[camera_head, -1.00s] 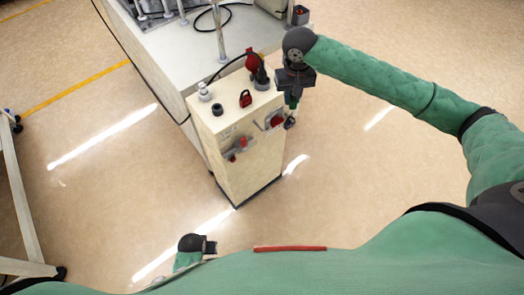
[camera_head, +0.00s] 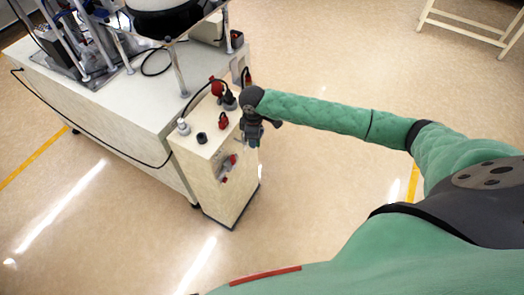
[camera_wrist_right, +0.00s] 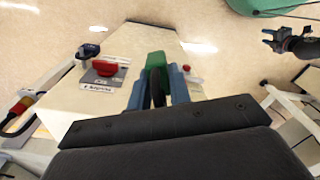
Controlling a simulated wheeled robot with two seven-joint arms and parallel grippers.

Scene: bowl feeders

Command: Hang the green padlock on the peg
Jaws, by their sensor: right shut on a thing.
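The green padlock (camera_wrist_right: 155,62) is between the two blue fingers of my right gripper (camera_wrist_right: 157,92) in the right wrist view. The gripper is shut on it, and the dark shackle lies between the fingers. In the head view my right gripper (camera_head: 254,141) is at the right side of the pale cabinet (camera_head: 196,170), near its upper edge. The padlock is too small to make out there. I cannot pick out the peg for sure in either view. My left gripper (camera_wrist_right: 275,40) shows small at the upper right of the wrist view, its fingers apart and empty.
A red padlock (camera_head: 223,121), a black knob (camera_head: 202,138) and a red plug (camera_head: 217,88) are on the cabinet top. A red handle (camera_wrist_right: 105,67) and a dark blue item (camera_wrist_right: 89,50) are on the cabinet face. A white machine table (camera_head: 130,110) adjoins.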

